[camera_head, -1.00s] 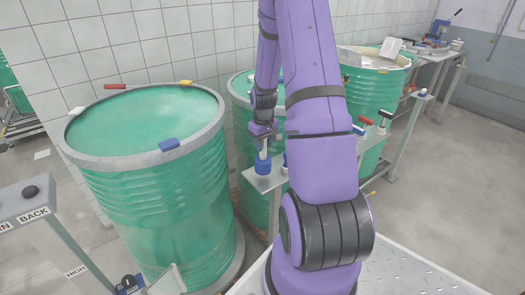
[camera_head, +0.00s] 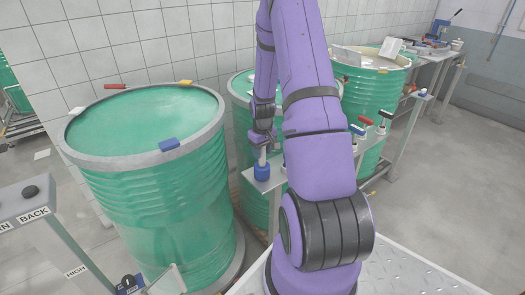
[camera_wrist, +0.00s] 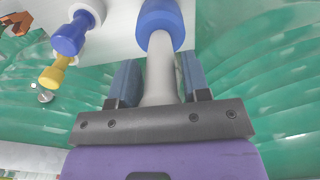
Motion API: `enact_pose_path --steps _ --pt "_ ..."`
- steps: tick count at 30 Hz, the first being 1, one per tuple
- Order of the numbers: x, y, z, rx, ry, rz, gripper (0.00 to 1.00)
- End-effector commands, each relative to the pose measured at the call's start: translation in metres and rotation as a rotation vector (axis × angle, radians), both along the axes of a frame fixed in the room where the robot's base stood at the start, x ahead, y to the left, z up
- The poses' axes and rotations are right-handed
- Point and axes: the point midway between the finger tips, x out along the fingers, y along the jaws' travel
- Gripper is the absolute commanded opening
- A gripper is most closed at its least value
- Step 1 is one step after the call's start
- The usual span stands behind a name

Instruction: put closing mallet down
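The closing mallet has a blue head (camera_head: 262,172) and a pale handle. It is upright, head down, at the left end of the narrow grey shelf (camera_head: 268,186). Whether the head touches the shelf is hard to tell. My gripper (camera_head: 263,138) is above it with the handle between its fingers. In the wrist view the blue head (camera_wrist: 160,18) lies beyond the fingertips, and the handle runs back between the two blue-grey fingers of my gripper (camera_wrist: 160,78), close to both.
A blue and yellow tool (camera_wrist: 70,38) stands beside the mallet on the shelf. Several red, blue and black-topped tools (camera_head: 366,121) stand further right. A large green drum (camera_head: 150,190) is at the left; more green drums (camera_head: 375,92) stand behind the shelf.

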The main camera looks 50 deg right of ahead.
Motion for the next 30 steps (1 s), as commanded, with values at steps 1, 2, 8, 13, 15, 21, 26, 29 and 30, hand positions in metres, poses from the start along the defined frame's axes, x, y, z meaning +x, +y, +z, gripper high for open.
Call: enact_pose_path --steps 1,2,8,13,15,21,26,29,30 --pt "0.000 0.000 0.000 0.000 0.000 0.000 0.56" --pt "0.000 0.000 0.000 0.000 0.000 0.000 0.63" --pt "0.000 0.000 0.000 0.000 0.000 0.000 0.63" --pt "0.000 0.000 0.004 0.000 -0.001 0.000 0.63" --pt "0.000 0.000 0.011 -0.002 -0.003 0.000 0.63" --pt "0.001 -0.001 0.045 -0.003 -0.004 0.001 0.63" --pt "0.001 -0.001 0.077 -0.003 -0.004 0.000 0.63" --pt "0.000 -0.001 0.094 -0.003 -0.003 0.000 0.63" --pt "0.000 -0.001 0.100 -0.002 -0.003 -0.001 0.63"
